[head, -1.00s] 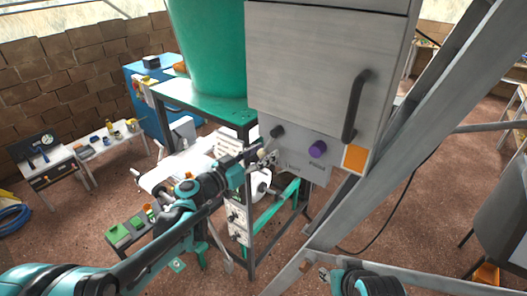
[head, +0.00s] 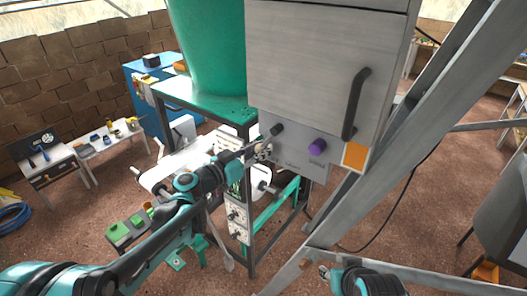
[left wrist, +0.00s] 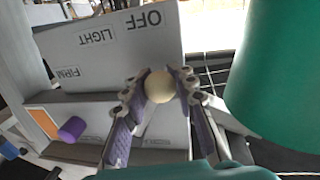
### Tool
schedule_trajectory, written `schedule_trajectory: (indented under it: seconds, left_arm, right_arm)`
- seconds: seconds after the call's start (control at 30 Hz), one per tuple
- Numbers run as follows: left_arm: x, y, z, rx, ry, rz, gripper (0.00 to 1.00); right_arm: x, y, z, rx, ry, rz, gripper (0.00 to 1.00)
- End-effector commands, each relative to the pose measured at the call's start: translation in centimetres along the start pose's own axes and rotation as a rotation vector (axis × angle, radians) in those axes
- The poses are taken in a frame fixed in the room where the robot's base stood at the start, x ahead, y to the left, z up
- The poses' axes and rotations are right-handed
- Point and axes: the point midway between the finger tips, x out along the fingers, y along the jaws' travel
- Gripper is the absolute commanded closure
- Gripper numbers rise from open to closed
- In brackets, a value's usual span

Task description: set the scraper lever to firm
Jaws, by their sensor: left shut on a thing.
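The scraper lever shows as a cream ball knob (left wrist: 159,86) in the left wrist view, in front of a grey panel (left wrist: 107,60) marked OFF, LIGHT and FIRM. The ball is on the OFF side of the panel, away from FIRM; its stem is hidden. My left gripper (left wrist: 158,82) is shut on the ball, one finger on each side. In the head view my left gripper (head: 262,150) is at the lower left of the grey cabinet's panel, and the ball is mostly hidden there. The tips of my right gripper are not clear at the bottom edge.
A purple knob (head: 317,147) and an orange square (head: 355,157) are right of the lever. A black knob (head: 277,130) is just above it. A green hopper (head: 208,50) stands behind left. A grey slanted beam (head: 405,150) bounds the right side.

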Motion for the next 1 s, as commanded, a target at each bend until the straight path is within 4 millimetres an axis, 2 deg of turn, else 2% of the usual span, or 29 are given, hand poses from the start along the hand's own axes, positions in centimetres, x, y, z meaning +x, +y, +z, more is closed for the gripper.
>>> schedule_trajectory:
  seconds: [0.1,0.27,0.6,0.63,0.7,1.0]
  left_arm:
    - [-0.3,-1.3,-1.1,0.155,-0.027,-0.006,1.0]
    - [-0.4,-2.2,-2.1,0.31,-0.052,-0.008,1.0]
    - [-0.5,-2.4,-2.4,0.34,-0.055,-0.01,1.0]
    - [-0.5,-2.4,-2.4,0.34,-0.055,-0.01,0.7]
    - [-0.5,-2.4,-2.4,0.34,-0.056,-0.01,0.51]
    - [-0.5,-2.4,-2.3,0.339,-0.056,-0.009,0.51]
  right_arm:
    - [-0.1,0.0,-0.1,0.0,0.0,0.0,0.6]
    - [-0.3,0.0,-0.2,0.0,0.0,0.0,0.6]
    - [-0.3,0.0,-0.2,0.0,0.0,0.0,0.6]
    - [-0.3,0.0,-0.2,0.0,0.0,0.0,0.6]
    - [-0.3,0.0,-0.2,0.0,0.0,0.0,0.6]
    - [-0.3,0.0,-0.2,0.0,0.0,0.0,0.6]
